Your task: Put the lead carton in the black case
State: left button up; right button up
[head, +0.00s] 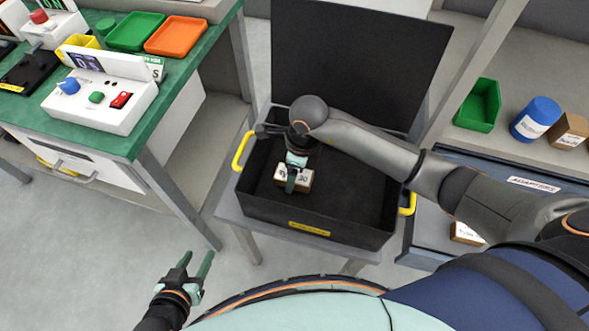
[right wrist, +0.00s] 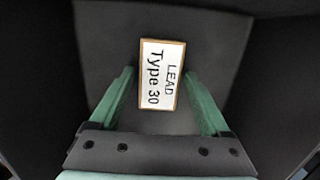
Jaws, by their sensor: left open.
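The black case (head: 345,235) stands open on a small grey table, its lid (head: 365,60) raised at the back. The lead carton (head: 306,178), a small brown box with a white label, is inside the case toward its left side. In the right wrist view the carton (right wrist: 158,75) lies label up, reading "LEAD Type 30", slightly turned relative to the fingers. My right gripper (head: 291,178) is over it, with green fingers (right wrist: 160,80) on both sides and narrow gaps showing. My left gripper (head: 198,258) is open and empty, low at the left, away from the case.
A green-topped bench at the left holds a white control box (head: 100,103), a green tray (head: 135,31) and an orange tray (head: 176,36). At the right, a shelf holds a green bin (head: 479,106), a blue container (head: 536,119) and a brown carton (head: 568,131). The case's right half is empty.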

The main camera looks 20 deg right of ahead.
aim_at(300, 176)
jog(key=shift+o, duration=0.6)
jog(key=shift+r, duration=0.3)
notch_tip(300, 176, up, 12)
jog(key=d+p, duration=0.1)
jog(key=p, duration=0.1)
jog(key=shift+s+d+f, duration=0.15)
jog(key=shift+s+f, duration=0.05)
jog(key=shift+s, duration=0.25)
